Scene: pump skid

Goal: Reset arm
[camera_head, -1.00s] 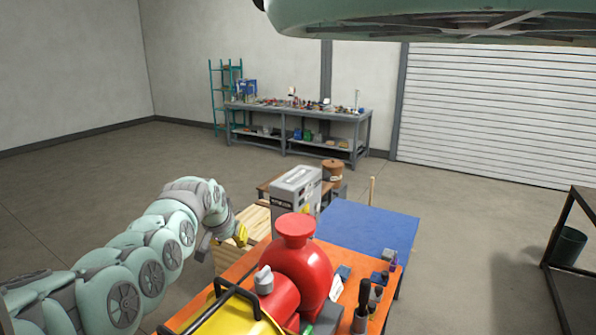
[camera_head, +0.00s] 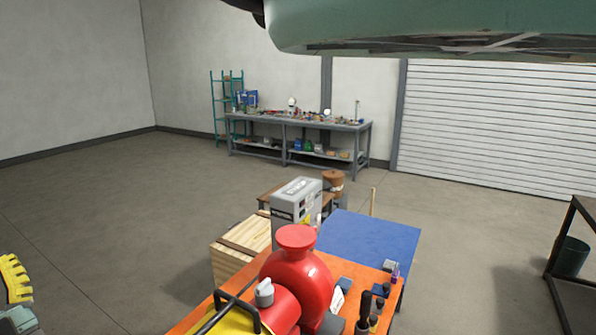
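A yellow ridged piece (camera_head: 15,278) with a pale green shell below it shows at the lower left edge. It looks like part of my gripper, cut off by the frame. Whether the fingers are open or shut, or hold anything, cannot be made out. It is apart from the red pump (camera_head: 297,275), which sits on the orange bench (camera_head: 368,272) at the bottom middle. The rest of my arm is mostly outside the picture.
A blue panel (camera_head: 365,238) lies behind the pump. A grey box (camera_head: 296,203) and a wooden crate (camera_head: 232,258) stand close to the bench. Small tools lie at its right end. A dark metal frame (camera_head: 572,255) stands at the right. The floor at left is clear.

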